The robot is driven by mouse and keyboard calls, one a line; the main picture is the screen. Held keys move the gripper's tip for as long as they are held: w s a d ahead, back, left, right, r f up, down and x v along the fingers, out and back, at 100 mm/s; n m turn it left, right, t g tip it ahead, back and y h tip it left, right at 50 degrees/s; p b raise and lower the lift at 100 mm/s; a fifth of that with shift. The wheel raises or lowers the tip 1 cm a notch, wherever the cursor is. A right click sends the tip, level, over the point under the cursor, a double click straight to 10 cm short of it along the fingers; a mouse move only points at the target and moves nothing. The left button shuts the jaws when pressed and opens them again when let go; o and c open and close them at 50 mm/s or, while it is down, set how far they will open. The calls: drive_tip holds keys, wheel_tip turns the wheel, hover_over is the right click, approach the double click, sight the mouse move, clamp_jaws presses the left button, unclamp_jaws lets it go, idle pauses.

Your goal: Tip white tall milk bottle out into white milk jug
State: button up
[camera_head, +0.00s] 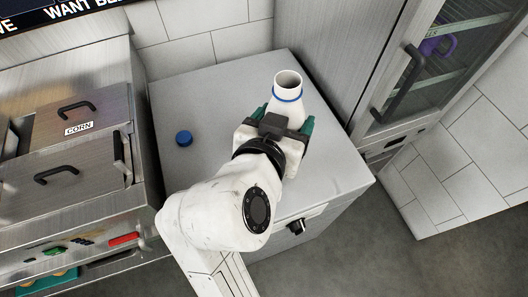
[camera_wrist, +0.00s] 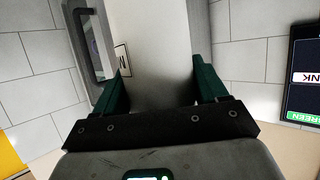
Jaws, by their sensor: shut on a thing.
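The white tall milk bottle (camera_head: 288,107) is open at the top, with a blue ring around its neck, and looks upright above or on the grey counter top. I cannot tell whether its base touches the counter. My gripper (camera_head: 282,122) is shut on the bottle, with a green finger on each side of it. In the wrist view the pale bottle body (camera_wrist: 158,45) fills the space between the fingers (camera_wrist: 158,92). A blue cap (camera_head: 183,138) lies on the counter to the left of the bottle. No white milk jug is in view.
The counter (camera_head: 205,95) is clear around the cap. A steel unit with lidded bins, one labelled CORN (camera_head: 80,125), stands at left. A glass-doored fridge (camera_head: 410,75) stands at right, with a purple item (camera_head: 437,45) inside. A tiled wall is behind.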

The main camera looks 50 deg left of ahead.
drive_tip(key=p+v, duration=0.1)
drive_tip(key=v, duration=0.1)
drive_tip(key=p+v, duration=0.2)
drive_tip(key=v, duration=0.1)
drive_tip(key=shift+d+r, duration=0.35)
drive_tip(key=shift+r, duration=0.2)
idle(0.5)
drive_tip(key=w+d+f+m+h, duration=0.2)
drive_tip(key=w+d+f+h, duration=0.1)
drive_tip(key=w+d+f, duration=1)
drive_tip(key=d+f+m+h, duration=0.1)
drive_tip(key=d+f, duration=0.2)
drive_tip(key=d, duration=0.5)
drive_tip(key=w+d+f+m+t, duration=0.1)
drive_tip(key=d+f, duration=0.3)
drive_tip(key=d, duration=0.4)
drive_tip(key=w+d+f+m+h, duration=0.1)
drive_tip(key=d+f, duration=0.2)
drive_tip(key=d, duration=0.5)
drive_tip(key=shift+f+h, duration=0.25)
drive_tip(key=shift+h, duration=0.05)
